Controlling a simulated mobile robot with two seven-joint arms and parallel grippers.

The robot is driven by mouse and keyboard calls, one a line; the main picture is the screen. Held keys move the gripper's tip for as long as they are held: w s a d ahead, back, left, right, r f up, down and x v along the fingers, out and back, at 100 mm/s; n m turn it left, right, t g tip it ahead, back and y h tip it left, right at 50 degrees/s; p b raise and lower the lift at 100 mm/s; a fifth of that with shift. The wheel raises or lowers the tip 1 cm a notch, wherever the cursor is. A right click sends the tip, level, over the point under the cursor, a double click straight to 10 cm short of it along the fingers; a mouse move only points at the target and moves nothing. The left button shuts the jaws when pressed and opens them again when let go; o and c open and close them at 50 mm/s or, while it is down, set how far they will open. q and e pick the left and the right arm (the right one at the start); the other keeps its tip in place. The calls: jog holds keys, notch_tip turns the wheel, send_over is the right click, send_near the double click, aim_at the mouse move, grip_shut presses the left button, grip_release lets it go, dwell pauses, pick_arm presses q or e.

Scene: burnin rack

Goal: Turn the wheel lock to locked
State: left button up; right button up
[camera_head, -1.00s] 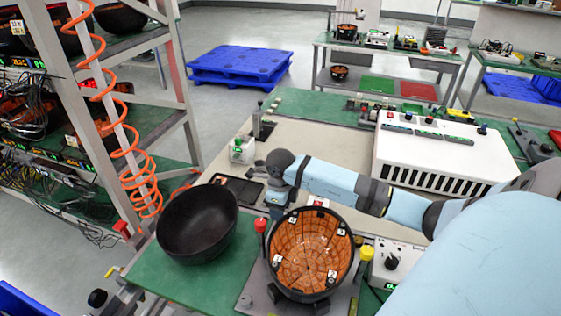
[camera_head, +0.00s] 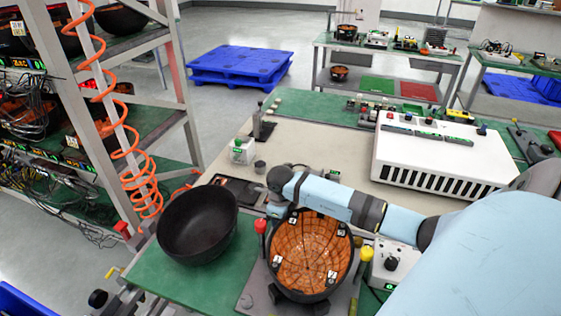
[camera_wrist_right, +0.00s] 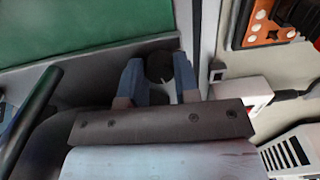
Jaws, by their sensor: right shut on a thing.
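My right arm reaches in from the right in the head view, and its wrist (camera_head: 279,180) is just behind the orange-lined bowl fixture (camera_head: 312,252). The fingers are hidden there. In the right wrist view my right gripper (camera_wrist_right: 159,76) is shut on a dark round knob (camera_wrist_right: 159,67), one finger on each side. The knob sits at the edge of a dark grey plate beside a green mat (camera_wrist_right: 85,28). I take it for the wheel lock, but no label shows and I cannot read its locked or unlocked position. My left gripper is not in view.
A black bowl (camera_head: 197,226) stands left of the fixture. A red knob (camera_head: 261,226) and a yellow knob (camera_head: 366,254) flank the fixture. A white box (camera_head: 442,158) is at the right. A rack with an orange coiled hose (camera_head: 128,150) stands left.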

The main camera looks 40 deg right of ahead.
jog(key=shift+m, duration=0.7)
jog(key=o, duration=0.9)
jog(key=shift+d+r, duration=0.1)
jog(key=shift+r, duration=0.45)
notch_tip(320, 180, up, 13)
jog(key=shift+f+b, duration=0.15)
jog(key=shift+b, duration=0.25)
